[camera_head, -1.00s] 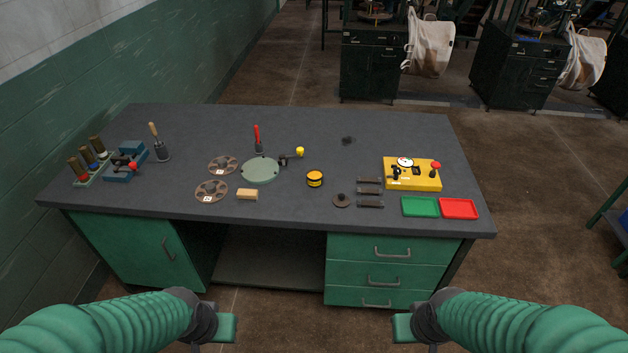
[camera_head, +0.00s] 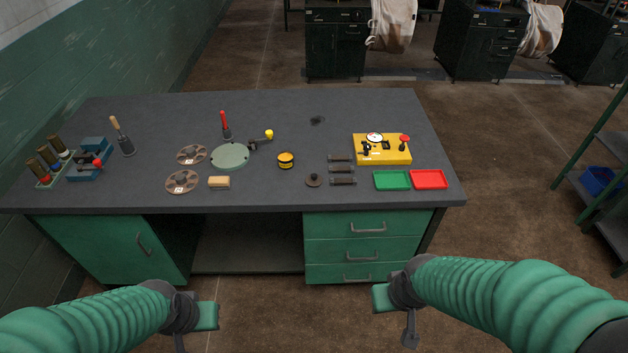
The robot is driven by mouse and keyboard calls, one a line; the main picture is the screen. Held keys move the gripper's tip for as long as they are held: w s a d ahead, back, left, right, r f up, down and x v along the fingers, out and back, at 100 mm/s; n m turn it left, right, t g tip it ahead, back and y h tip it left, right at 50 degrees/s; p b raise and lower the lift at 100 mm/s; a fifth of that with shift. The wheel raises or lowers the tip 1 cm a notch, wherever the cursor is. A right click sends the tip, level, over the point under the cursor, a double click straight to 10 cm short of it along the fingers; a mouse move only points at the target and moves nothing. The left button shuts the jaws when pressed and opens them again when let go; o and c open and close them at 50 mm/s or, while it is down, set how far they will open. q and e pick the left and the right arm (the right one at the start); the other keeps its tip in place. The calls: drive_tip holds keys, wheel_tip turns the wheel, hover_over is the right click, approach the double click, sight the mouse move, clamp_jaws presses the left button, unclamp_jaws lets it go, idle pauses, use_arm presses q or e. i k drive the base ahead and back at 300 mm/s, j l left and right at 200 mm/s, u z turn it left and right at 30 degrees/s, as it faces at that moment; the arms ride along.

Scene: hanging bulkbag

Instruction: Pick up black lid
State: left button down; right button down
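A small dark round disc with a knob (camera_head: 314,181), lid-like, lies flat near the front of the grey workbench top (camera_head: 255,112). A small black item (camera_head: 317,120) lies further back; its shape is too small to make out. A yellow and black tin (camera_head: 286,160) stands to the left of the disc. My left gripper (camera_head: 206,315) and my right gripper (camera_head: 382,298) are low in front of the bench, away from everything on it. Nothing shows held in either; their finger gaps cannot be made out.
Three dark bars (camera_head: 341,170) lie right of the disc. Beyond are a yellow box (camera_head: 382,150), a green tray (camera_head: 392,180) and a red tray (camera_head: 429,179). Left are a sage disc (camera_head: 230,157) and a tan block (camera_head: 219,182). Green drawers (camera_head: 364,247) front the bench.

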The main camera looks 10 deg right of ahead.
sight(313, 179)
drive_tip(key=i+j+u, duration=0.15)
drive_tip(key=i+u, duration=0.15)
drive_tip(key=i, duration=1.15)
